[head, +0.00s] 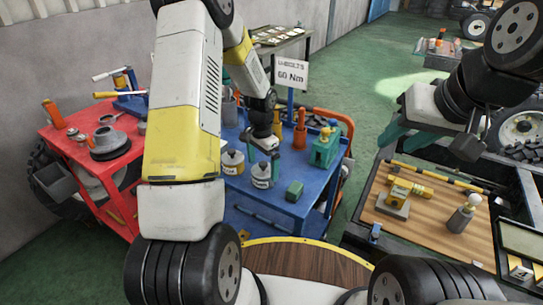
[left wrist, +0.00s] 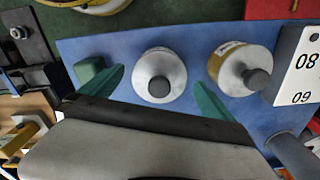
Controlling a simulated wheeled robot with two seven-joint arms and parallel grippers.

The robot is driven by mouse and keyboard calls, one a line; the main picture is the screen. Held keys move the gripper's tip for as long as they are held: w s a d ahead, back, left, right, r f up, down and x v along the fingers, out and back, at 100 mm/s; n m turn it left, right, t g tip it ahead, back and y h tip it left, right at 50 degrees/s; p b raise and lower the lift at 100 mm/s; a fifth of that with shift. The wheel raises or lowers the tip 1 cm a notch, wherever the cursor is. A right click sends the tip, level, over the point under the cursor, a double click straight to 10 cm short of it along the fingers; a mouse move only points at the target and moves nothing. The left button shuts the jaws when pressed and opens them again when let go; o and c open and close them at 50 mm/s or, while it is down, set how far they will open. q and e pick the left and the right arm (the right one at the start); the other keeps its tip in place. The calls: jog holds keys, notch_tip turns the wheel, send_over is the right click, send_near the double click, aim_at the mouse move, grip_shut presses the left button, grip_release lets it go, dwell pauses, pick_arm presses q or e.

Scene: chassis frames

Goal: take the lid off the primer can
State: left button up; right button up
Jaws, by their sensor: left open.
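Two cans with pale lids and dark round knobs stand on the blue cart (head: 262,215); I cannot read which is primer. The nearer, white can (head: 261,177) also shows in the left wrist view (left wrist: 160,88), lid on, between my green fingertips. The other can, with a yellow band (head: 232,163), stands to its left and shows at the right in the left wrist view (left wrist: 228,55), also lidded. My left gripper (head: 263,152) is open above the white can, fingers either side of its lid and apart from it. My right gripper (head: 405,135) hangs over the right-hand bench; its jaw gap is unclear.
A green block (head: 294,191) lies right of the white can. A sign (head: 291,75), an orange bottle (head: 300,130) and a green device (head: 325,147) stand behind on the cart. A red cart (head: 80,150) adjoins at left. A wooden-topped bench (head: 420,225) holds parts at right.

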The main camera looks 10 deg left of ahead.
pick_arm(q)
jog(key=shift+f, duration=0.1)
jog(key=shift+c, duration=0.4)
jog(key=c, duration=1.3)
